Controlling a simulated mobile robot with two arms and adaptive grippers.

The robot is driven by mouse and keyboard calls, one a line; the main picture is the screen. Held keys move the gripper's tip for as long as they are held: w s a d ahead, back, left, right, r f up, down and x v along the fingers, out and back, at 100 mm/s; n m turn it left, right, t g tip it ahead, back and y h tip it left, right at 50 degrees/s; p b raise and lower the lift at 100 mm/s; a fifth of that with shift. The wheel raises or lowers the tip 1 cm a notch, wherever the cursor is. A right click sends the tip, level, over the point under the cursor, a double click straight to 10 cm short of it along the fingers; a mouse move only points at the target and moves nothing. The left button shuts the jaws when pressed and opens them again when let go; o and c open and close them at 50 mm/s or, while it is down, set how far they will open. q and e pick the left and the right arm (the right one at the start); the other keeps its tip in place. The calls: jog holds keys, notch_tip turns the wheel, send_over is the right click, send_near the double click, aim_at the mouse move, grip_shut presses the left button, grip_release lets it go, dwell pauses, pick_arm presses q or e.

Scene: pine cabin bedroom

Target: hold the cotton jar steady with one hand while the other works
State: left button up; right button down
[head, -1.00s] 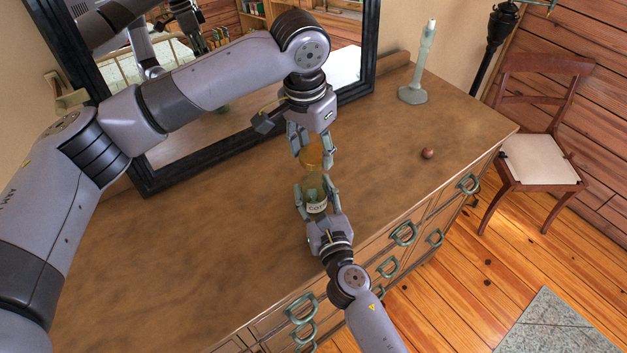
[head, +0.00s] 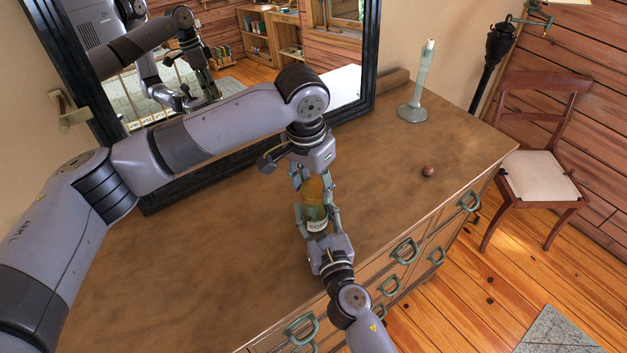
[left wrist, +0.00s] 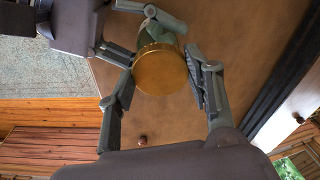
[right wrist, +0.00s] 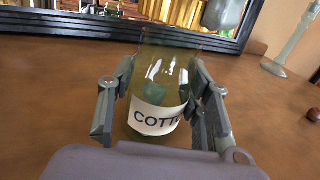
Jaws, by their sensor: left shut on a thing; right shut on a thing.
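The cotton jar (head: 317,225) is greenish glass with a white label and stands upright on the dresser top. It fills the middle of the right wrist view (right wrist: 160,85), where the label reads "COTT". My right gripper (head: 316,214) is shut around the jar's sides from the front. My left gripper (head: 313,188) comes from above and is shut on the amber-gold round lid (head: 313,192). The lid shows face-on between its fingers in the left wrist view (left wrist: 161,69). The lid is over the jar's mouth; I cannot tell whether they touch.
The wooden dresser top (head: 190,270) is mostly clear. A small brown ball (head: 428,171) and a pale green candlestick (head: 412,105) stand to the right. A black-framed mirror (head: 372,60) is behind. A chair (head: 540,175) stands beyond the dresser's right end.

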aim_at(314, 212)
pick_arm(q)
jog(key=shift+f, duration=0.55)
jog(key=shift+f, duration=0.55)
dwell(0.3)
